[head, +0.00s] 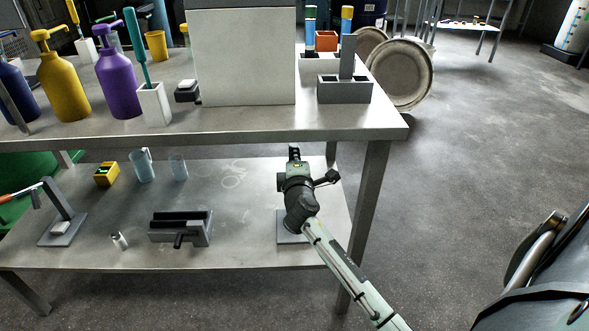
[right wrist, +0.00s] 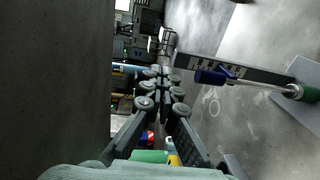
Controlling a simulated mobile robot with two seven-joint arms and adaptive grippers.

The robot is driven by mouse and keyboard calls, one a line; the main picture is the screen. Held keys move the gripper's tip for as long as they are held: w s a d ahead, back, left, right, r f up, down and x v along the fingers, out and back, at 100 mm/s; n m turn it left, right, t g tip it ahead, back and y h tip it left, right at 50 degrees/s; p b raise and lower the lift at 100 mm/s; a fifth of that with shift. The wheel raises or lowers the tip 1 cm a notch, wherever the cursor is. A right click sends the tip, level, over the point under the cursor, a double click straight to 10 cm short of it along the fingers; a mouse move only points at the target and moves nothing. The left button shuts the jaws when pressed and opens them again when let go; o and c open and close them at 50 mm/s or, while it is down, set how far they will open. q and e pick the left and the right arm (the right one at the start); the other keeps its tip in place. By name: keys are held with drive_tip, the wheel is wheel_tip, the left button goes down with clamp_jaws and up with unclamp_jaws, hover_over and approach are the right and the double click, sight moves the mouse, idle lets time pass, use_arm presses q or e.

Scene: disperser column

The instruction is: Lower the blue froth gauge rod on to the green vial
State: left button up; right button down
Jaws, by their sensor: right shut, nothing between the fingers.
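My right gripper (head: 294,152) is over the right part of the lower shelf, shut and empty. In the right wrist view its closed fingers (right wrist: 161,75) point away from the camera. To their right is the blue froth gauge rod (right wrist: 212,77), its blue end beside a grey upright and apart from the fingers. Its thin shaft runs toward the green vial (right wrist: 309,93) at the right edge; whether they touch I cannot tell. In the head view my arm hides the rod and vial; only a grey base (head: 287,240) shows below. My left gripper is not in view.
The upper tabletop (head: 240,125) overhangs behind my gripper, with a large pale box (head: 243,55) and grey rack (head: 345,90). A table leg (head: 367,215) stands close to my right arm. A dark vise-like block (head: 181,227) lies left on the lower shelf (head: 240,195).

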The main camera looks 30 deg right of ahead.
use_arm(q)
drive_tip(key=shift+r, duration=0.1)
use_arm(e)
drive_tip(key=f+v, duration=0.1)
drive_tip(key=v, duration=1)
drive_tip(key=shift+s+a, duration=0.2)
drive_tip(key=shift+s, duration=0.1)
drive_tip(key=shift+f, duration=0.2)
